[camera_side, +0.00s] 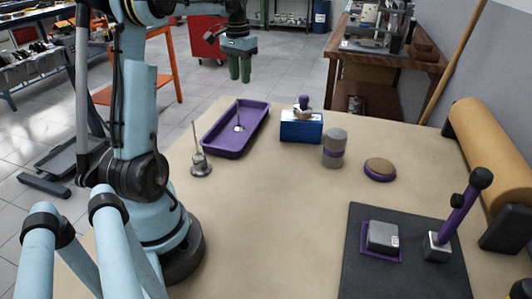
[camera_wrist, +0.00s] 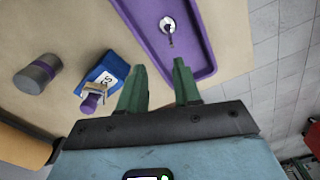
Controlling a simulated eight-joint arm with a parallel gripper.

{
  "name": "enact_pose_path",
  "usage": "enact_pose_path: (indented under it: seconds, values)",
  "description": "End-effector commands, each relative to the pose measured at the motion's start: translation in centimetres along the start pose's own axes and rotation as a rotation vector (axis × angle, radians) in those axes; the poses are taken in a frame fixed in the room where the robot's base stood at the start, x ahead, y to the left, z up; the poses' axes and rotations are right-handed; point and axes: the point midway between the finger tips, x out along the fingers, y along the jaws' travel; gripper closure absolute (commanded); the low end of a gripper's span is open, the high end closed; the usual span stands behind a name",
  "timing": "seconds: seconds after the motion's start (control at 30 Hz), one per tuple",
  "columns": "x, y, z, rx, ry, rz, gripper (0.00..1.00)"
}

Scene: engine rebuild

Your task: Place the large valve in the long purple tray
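The long purple tray (camera_side: 222,146) lies on the tan bench. A smaller metal valve (camera_side: 239,127) stands in it with its stem up, and it also shows in the wrist view (camera_wrist: 168,24). A larger metal valve (camera_side: 200,168) stands stem up on the bench, left of the tray's near end and apart from it. The larger valve does not show in the wrist view. My gripper (camera_side: 240,80) hangs in the air past the tray's far end. In the wrist view, its green fingers (camera_wrist: 158,66) are apart with nothing between them.
A blue box (camera_side: 302,127) with a purple-topped piece on it stands right of the tray. A grey cylinder (camera_side: 334,148) and a purple-rimmed disc (camera_side: 379,168) are further right. A black mat (camera_side: 365,223) holds a metal block and a purple-handled tool. The bench's near middle is clear.

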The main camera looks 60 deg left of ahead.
Motion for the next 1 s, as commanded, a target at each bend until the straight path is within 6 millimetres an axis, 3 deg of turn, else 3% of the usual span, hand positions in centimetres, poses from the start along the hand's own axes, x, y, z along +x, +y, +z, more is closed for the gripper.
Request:
enact_pose_path:
  seconds: [0.27, 0.4, 0.6, 0.8, 1.0]
  values:
    - [-1.9, 11.8, 2.5, 0.144, 0.175, -0.025, 0.67]
    - [-1.9, 17.2, 5.3, 0.217, 0.278, -0.013, 0.67]
    - [-0.6, 23.5, 10.3, 0.318, 0.422, 0.039, 0.67]
    - [1.4, 27.4, 14.8, 0.397, 0.534, 0.11, 0.67]
    - [2.5, 28.8, 16.7, 0.428, 0.583, 0.151, 0.67]
